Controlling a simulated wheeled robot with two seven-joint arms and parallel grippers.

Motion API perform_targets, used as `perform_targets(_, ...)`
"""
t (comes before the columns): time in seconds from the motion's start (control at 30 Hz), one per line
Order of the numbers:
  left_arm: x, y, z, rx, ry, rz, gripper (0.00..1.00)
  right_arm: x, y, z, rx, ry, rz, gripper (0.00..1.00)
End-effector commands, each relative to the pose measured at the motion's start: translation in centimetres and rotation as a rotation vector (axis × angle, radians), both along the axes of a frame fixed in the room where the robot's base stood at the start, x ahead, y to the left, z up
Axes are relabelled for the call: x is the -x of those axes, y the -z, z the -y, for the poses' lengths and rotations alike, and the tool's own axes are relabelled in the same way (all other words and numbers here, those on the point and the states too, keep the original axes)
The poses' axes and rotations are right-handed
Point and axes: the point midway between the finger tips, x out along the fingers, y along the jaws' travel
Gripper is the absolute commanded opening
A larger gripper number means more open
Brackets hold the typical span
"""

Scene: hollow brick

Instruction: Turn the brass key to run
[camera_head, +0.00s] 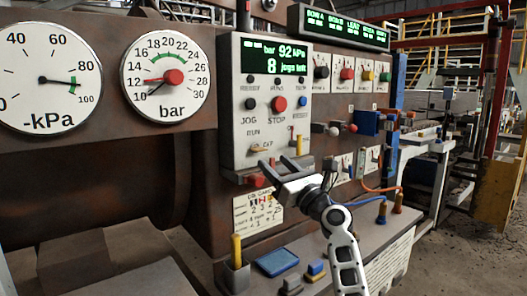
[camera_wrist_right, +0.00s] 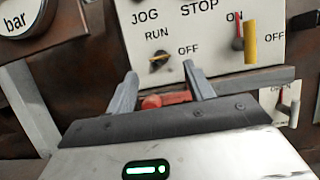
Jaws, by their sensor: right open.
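The brass key (camera_head: 262,148) sits in a switch on the lower front of the grey control panel (camera_head: 240,100), between the labels RUN and OFF. In the right wrist view the brass key (camera_wrist_right: 159,57) shows a small brass handle slanting toward OFF on the right. My right gripper (camera_head: 281,162) is open, just below and in front of the key. In the right wrist view its two fingers (camera_wrist_right: 160,69) point up at the panel, with the key beyond the tips and apart from them. Nothing is held. My left gripper is out of view.
A red part (camera_wrist_right: 165,99) shows between my fingers, below the panel. Gauges (camera_head: 166,75) are left. A blue tray (camera_head: 277,262) and yellow-handled holder (camera_head: 237,262) sit on the ledge below.

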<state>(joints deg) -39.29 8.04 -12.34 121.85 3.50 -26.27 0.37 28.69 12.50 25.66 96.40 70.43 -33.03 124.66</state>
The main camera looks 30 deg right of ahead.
Motion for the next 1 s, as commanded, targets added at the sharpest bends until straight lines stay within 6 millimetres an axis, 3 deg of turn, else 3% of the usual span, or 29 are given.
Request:
perform_targets(0.1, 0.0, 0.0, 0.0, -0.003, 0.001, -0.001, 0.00, -2.3, -1.0, -0.2, 0.000, 0.000, 0.001, 0.53)
perform_targets(0.3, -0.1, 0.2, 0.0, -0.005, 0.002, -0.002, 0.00, -4.6, -1.9, -0.4, 0.000, -0.001, 0.000, 0.53)
perform_targets(0.7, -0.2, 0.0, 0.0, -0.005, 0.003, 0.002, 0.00, -5.4, -2.2, -0.4, 0.001, 0.000, 0.000, 0.53)
perform_targets(0.73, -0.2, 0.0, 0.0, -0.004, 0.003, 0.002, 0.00, -5.4, -2.2, -0.4, 0.001, 0.000, 0.000, 0.50)
perform_targets(0.9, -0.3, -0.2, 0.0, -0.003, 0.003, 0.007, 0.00, -5.4, -2.2, -0.4, 0.001, 0.000, -0.001, 0.08)
perform_targets(1.0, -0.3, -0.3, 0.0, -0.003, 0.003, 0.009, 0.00, -5.3, -2.2, -0.4, 0.001, 0.000, -0.001, 0.08)
